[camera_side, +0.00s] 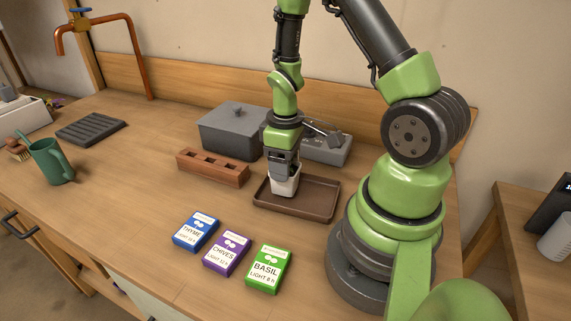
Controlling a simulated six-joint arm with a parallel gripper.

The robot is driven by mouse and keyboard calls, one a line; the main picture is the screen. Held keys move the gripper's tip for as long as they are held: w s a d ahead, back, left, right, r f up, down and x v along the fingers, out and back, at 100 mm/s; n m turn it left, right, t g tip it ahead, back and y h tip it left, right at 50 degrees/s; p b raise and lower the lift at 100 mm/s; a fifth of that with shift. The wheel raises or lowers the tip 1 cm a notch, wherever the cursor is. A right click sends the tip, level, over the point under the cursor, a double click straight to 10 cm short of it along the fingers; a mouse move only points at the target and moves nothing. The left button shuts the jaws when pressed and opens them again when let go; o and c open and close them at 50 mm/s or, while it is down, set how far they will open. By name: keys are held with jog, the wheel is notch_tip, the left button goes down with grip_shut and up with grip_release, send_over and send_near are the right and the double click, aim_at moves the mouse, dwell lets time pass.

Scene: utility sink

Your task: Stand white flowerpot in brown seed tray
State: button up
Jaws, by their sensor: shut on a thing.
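The white flowerpot (284,187) is small and upright, at the left part of the brown seed tray (320,208). My gripper (283,174) points down and is shut on the flowerpot from above. The pot's base appears over the tray's floor near its left rim. I cannot tell whether the base touches the floor or hangs just above it. The fingers hide the top of the pot. The rest of the tray is empty.
A brick-coloured block with holes (212,167) stands left of the tray, with a grey lidded box (233,133) behind. Blue (196,232), purple (227,253) and green (268,269) seed packets lie in front. A green watering can (50,162) stands far left.

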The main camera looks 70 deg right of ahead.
jog(key=shift+f, duration=0.45)
jog(key=o, duration=1)
jog(key=shift+f, duration=0.1)
jog(key=shift+o, duration=0.2)
notch_tip(320, 180, up, 12)
jog(key=s+a+r+m+t+y, duration=0.2)
jog(key=s+a+r+m+t, duration=0.3)
jog(key=a+r, duration=0.8)
jog(key=shift+s+r+t, duration=0.35)
jog(key=shift+s+t, duration=0.75)
jog(key=shift+s, duration=0.15)
